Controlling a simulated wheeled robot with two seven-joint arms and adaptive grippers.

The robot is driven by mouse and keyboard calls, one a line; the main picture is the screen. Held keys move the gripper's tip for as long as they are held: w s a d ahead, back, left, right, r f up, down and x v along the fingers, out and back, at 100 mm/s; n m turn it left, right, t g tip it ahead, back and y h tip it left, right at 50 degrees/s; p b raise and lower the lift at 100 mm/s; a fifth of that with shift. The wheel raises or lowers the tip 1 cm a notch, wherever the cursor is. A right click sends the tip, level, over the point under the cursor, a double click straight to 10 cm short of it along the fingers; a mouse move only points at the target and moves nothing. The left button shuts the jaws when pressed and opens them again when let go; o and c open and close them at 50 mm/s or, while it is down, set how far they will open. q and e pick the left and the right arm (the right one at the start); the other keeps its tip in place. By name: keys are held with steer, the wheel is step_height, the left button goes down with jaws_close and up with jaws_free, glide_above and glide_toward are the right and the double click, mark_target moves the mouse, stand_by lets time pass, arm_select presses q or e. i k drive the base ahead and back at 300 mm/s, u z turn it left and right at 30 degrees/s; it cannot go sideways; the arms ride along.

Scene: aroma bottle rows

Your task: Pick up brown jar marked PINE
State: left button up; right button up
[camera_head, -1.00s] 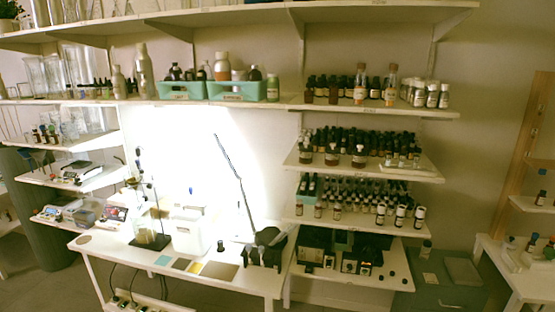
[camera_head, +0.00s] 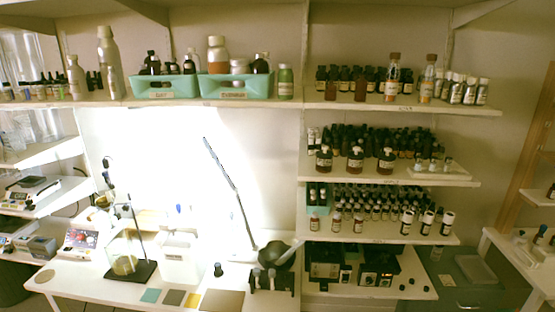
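Three brown jars with pale labels stand in a row at the front of the upper right shelf: a left jar (camera_head: 323,160), a middle jar (camera_head: 355,160) and a right jar (camera_head: 386,161). Their labels are too small to read, so I cannot tell which one, if any, is marked PINE. Other brown bottles, such as one on the top shelf (camera_head: 360,88), also have unreadable marks. Neither of my grippers is in view.
Rows of dark bottles (camera_head: 400,138) stand behind the three jars. Small bottles (camera_head: 380,202) crowd the shelf below. A white table (camera_head: 90,285) with a glass flask stand and black mortar (camera_head: 274,254) stands in front. Two green trays (camera_head: 165,88) sit on the top shelf.

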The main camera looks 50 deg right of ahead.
mark_target(323, 165)
steer(key=z, duration=0.05)
steer(key=i, duration=0.85)
steer(key=z, duration=1.2)
steer(key=i, duration=0.85)
steer(key=z, duration=0.9)
